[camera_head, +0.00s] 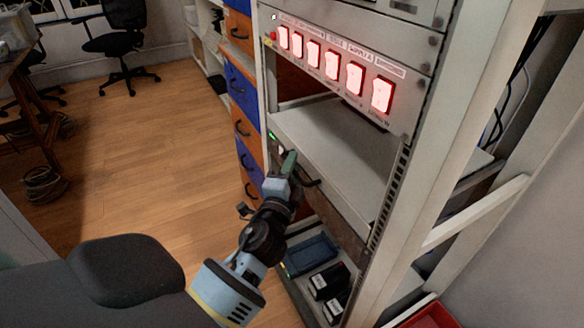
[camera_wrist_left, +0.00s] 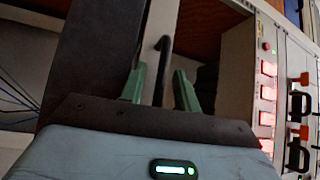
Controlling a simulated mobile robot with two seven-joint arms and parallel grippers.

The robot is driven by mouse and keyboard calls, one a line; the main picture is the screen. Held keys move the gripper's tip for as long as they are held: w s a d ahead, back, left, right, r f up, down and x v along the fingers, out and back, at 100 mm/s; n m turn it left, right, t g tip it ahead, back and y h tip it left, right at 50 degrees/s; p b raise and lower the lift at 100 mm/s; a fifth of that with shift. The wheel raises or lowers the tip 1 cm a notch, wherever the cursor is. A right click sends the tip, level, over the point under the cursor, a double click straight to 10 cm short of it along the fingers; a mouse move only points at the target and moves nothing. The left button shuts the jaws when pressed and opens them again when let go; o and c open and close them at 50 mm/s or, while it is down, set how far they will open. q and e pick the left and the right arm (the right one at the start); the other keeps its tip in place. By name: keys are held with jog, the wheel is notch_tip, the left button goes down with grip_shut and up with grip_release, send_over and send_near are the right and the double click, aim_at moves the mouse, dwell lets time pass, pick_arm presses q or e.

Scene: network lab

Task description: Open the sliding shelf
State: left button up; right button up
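The sliding shelf (camera_head: 335,145) is a grey tray in the open bay of the metal rack, below the row of red-lit switches. A dark handle (camera_head: 312,182) is on its front panel. My left gripper (camera_head: 291,165) is at this front, close to the handle, and hides part of it. In the left wrist view the green fingers (camera_wrist_left: 160,90) stand apart, and the black handle (camera_wrist_left: 162,62) shows between them. I cannot tell whether a finger touches it. My right gripper is not in view.
The rack's right post (camera_head: 405,160) and a slanted brace (camera_head: 475,212) stand right of the shelf. A lower bay holds a blue tray (camera_head: 311,254) and black boxes. Blue and orange drawers (camera_head: 243,90) stand left of the rack.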

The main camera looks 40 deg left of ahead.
pick_arm(q)
grip_shut()
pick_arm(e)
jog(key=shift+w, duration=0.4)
